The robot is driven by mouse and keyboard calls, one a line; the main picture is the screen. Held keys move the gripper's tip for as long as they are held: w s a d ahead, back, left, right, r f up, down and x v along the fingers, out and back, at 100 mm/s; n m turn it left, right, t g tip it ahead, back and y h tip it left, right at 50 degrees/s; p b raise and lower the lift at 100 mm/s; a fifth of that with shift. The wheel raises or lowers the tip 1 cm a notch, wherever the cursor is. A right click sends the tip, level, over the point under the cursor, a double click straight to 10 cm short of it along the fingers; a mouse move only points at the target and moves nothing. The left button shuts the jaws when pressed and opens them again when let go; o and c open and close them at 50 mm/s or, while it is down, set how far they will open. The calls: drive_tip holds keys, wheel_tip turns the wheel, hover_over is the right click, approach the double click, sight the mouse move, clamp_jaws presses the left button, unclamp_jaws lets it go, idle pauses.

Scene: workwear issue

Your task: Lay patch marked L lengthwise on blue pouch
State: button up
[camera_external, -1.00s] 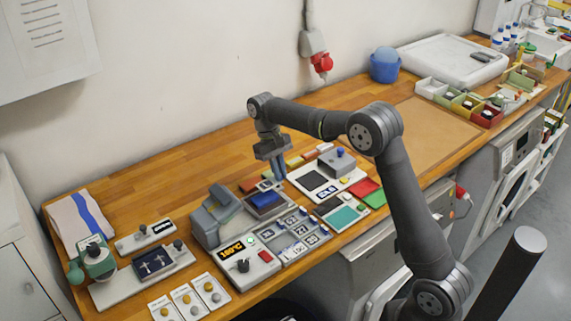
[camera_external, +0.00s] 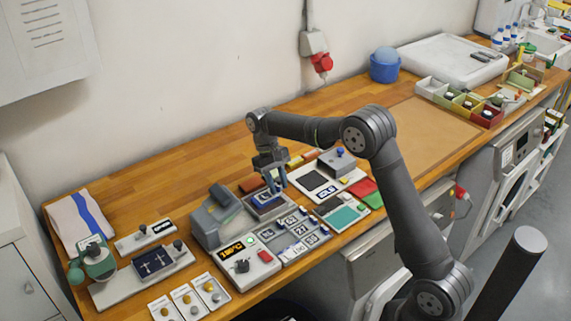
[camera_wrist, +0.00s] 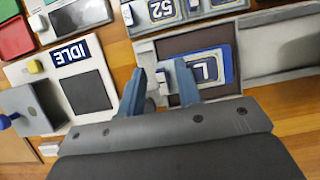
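The patch marked L (camera_wrist: 206,71) shows in the wrist view as a blue piece with a white label. It appears to lie flat on the blue pouch (camera_wrist: 230,62), with its long side roughly along the pouch. The pouch rests in a grey tray (camera_wrist: 232,91), also visible in the external view (camera_external: 290,203). My gripper (camera_wrist: 160,68) is low over the tray's left part. Its two blue fingers are apart, with a small pale tab at the patch's left end between them. The right finger hides part of the patch and pouch. Contact with the tab is unclear.
A white station with an IDLE sign (camera_wrist: 71,54) and a dark pad stands beside the tray. A rack of numbered patches (camera_external: 292,236) lies in front. A grey upright device (camera_external: 215,217) stands to the left in the external view.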

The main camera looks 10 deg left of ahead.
drive_tip(key=shift+r, duration=0.15)
drive_tip(key=v, duration=1.2)
idle(0.5)
drive_tip(key=x, duration=1.2)
drive_tip(key=shift+r, duration=1.15)
